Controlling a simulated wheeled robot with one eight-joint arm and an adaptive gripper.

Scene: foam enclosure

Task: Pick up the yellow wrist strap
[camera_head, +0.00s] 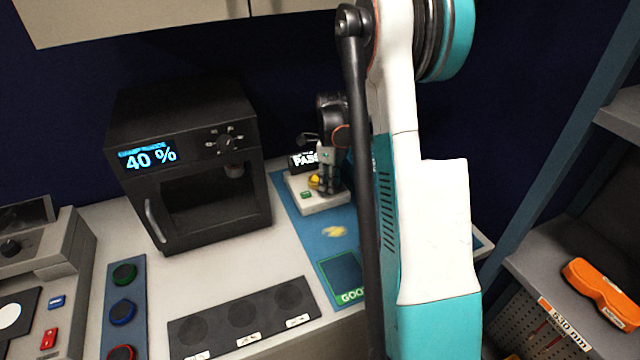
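A small yellow thing (315,182) shows at the white base of a device with a "PASS" display, right beside my gripper. It may be the yellow wrist strap, but it is too small to be sure. A flat yellow patch (334,231) lies on the blue mat in front of the base; I cannot tell whether it is a strap or a printed mark. My gripper (327,184) points down over the white base. Its fingers are small and dark in this view, and I cannot tell whether they are open or touch the yellow thing.
The device's white base (318,203) stands on the blue mat (308,234). A black oven-like box (190,160) reading "40 %" stands to the left. A dark tray with round recesses (243,316) lies in front. An orange case (603,290) sits on the right shelf. My arm hides the mat's right part.

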